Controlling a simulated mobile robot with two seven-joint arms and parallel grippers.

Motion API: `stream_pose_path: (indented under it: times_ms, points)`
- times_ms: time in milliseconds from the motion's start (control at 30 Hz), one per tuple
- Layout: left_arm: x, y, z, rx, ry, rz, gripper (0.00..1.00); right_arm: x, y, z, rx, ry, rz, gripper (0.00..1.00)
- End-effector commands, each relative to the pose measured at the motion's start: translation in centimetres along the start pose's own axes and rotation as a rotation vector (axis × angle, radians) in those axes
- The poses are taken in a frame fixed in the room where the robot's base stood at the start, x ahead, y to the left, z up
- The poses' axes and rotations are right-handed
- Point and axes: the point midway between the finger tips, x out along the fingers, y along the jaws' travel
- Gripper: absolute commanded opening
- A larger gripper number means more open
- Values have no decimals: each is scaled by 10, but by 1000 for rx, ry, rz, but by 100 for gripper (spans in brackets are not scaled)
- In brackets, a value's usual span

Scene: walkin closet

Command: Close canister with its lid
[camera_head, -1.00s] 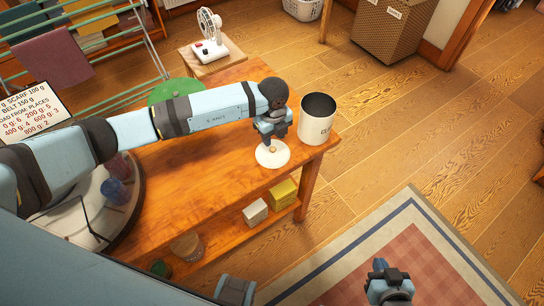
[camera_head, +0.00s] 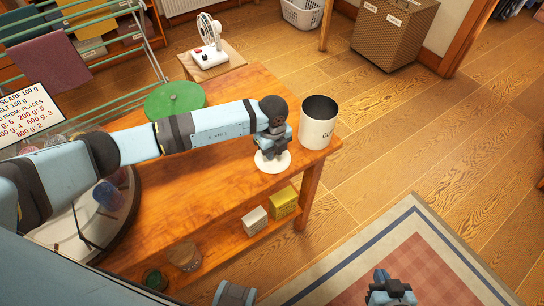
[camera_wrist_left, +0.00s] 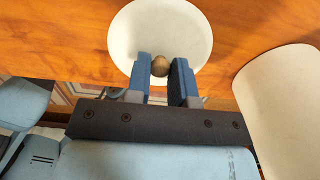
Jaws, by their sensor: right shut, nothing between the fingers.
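The white round lid (camera_head: 281,166) with a small brown knob (camera_wrist_left: 160,66) appears to lie flat on the wooden table near its right end. My left gripper (camera_head: 269,152) is down over the lid, with one finger on each side of the knob. Whether the fingers press on the knob I cannot tell. The white canister (camera_head: 318,130) stands upright and uncovered just right of the lid, its dark inside showing. Its side shows in the left wrist view (camera_wrist_left: 285,105). My right gripper (camera_head: 388,282) is shut and empty, over the rug at the bottom.
The wooden table (camera_head: 222,165) also bears a green disc (camera_head: 175,101) and a round tray at left. Boxes, one yellow (camera_head: 284,202), sit on its lower shelf. A white fan (camera_head: 209,40) stands on a small table behind. The floor to the right is open.

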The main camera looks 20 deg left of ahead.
Motion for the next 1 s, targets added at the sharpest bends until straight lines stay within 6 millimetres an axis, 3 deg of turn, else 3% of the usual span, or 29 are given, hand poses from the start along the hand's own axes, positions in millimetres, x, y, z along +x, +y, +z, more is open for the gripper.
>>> stream_pose_path:
  times_ms: [1000]
  points:
    - [-27, 0, 0, 0, 0, 0, 7, -11, -1, -16, 0, -1, 0, 0]
